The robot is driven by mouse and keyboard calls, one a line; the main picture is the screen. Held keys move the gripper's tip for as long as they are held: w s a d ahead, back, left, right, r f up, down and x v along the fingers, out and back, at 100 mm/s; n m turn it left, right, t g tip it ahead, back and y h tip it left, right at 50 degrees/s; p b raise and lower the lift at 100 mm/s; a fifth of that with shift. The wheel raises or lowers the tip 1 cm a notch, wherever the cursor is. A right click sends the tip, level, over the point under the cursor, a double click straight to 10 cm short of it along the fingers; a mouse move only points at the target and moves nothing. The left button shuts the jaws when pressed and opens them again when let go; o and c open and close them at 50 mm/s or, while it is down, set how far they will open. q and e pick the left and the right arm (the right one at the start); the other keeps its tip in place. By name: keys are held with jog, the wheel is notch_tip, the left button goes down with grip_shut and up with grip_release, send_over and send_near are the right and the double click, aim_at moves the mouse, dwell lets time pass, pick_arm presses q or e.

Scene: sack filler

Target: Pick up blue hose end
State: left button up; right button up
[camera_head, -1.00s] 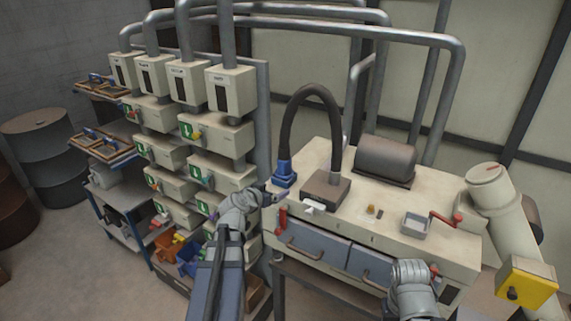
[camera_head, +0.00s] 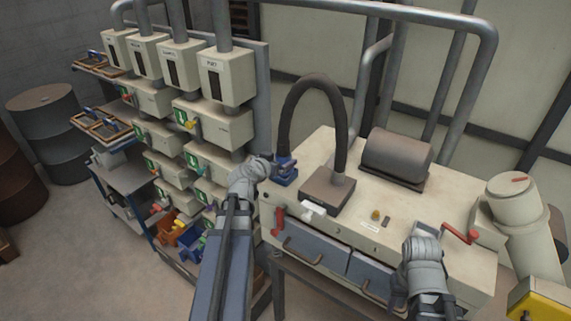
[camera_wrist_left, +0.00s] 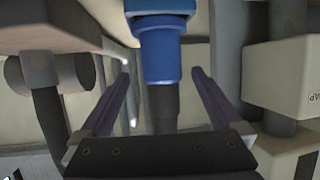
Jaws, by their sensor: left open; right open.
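In the left wrist view, the blue hose end (camera_wrist_left: 166,52) shows between the open fingers of my left gripper (camera_wrist_left: 161,72), with a gap on each side. I cannot tell how deep it sits between them. My right gripper (camera_head: 424,245) is over the front right of the machine; its fingers are hard to make out.
The cream machine (camera_head: 455,215) has a dark drum (camera_head: 397,158) on top and a red crank (camera_head: 460,235) at right. A yellow box (camera_head: 540,305) is at the lower right.

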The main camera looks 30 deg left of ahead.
aim_at(280, 160)
pick_arm(q)
jog(key=shift+b+x, duration=0.6)
jog(key=shift+x, duration=0.8)
jog(key=shift+f, duration=0.25)
jog(key=b+x, duration=0.1)
jog(key=x, duration=0.1)
jog(key=b+x, duration=0.2)
jog(key=x, duration=0.1)
jog(key=shift+s+a+f, duration=0.2)
jog(key=shift+f, duration=0.15)
jog(key=shift+s+r, duration=0.1)
jog(key=shift+c, duration=0.6)
grip_shut()
